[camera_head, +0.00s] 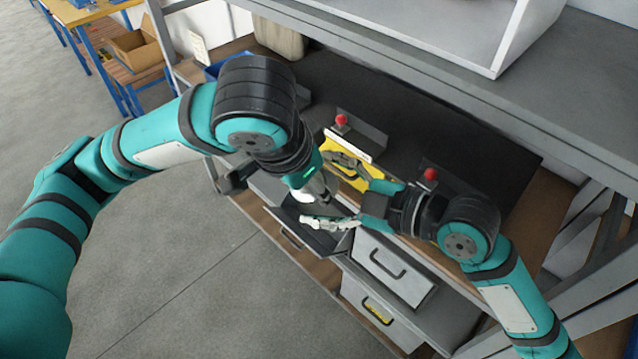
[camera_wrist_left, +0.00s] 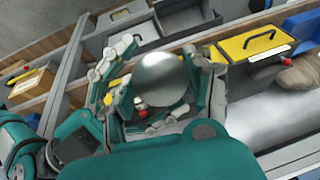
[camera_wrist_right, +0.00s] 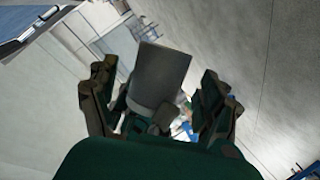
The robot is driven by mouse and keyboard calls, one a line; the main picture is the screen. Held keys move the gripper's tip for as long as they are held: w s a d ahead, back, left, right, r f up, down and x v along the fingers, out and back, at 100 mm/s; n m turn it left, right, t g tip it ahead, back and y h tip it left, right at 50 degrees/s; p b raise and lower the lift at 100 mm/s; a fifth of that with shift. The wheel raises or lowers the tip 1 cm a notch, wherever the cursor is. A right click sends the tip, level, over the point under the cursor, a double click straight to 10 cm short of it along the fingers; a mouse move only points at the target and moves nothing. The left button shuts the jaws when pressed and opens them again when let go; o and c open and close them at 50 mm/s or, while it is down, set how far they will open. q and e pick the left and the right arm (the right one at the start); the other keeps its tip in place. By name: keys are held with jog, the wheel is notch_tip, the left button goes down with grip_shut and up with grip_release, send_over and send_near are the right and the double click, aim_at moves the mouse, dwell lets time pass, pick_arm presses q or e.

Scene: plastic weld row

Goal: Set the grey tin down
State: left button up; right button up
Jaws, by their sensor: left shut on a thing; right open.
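The grey tin is a smooth metallic cylinder. In the left wrist view the tin (camera_wrist_left: 162,80) shows its shiny rounded end between the fingers of my left gripper (camera_wrist_left: 158,52), which is shut on it. In the right wrist view the tin (camera_wrist_right: 160,75) lies tilted between the spread fingers of my right gripper (camera_wrist_right: 158,70). My right gripper is open; I cannot tell whether its fingers touch the tin. In the head view both grippers meet over the bench's front edge, my right gripper (camera_head: 319,190) facing left, and the tin is largely hidden there.
Below the grippers are an open drawer (camera_head: 290,212) and a grey drawer (camera_head: 392,268) with a handle. A yellow panel (camera_head: 352,178) and two red knobs, one at the right (camera_head: 431,174), are on the dark bench top (camera_head: 400,110). A shelf (camera_head: 430,55) overhangs the back.

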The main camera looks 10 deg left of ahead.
jog(key=shift+x, duration=0.8)
jog(key=shift+c, duration=0.3)
jog(key=c, duration=1.3)
pick_arm(q)
jog(key=o, duration=1.4)
pick_arm(e)
jog(key=shift+r, duration=0.1)
jog(key=shift+c, duration=0.6)
pick_arm(q)
jog(key=shift+o, duration=0.2)
jog(key=shift+r, duration=0.1)
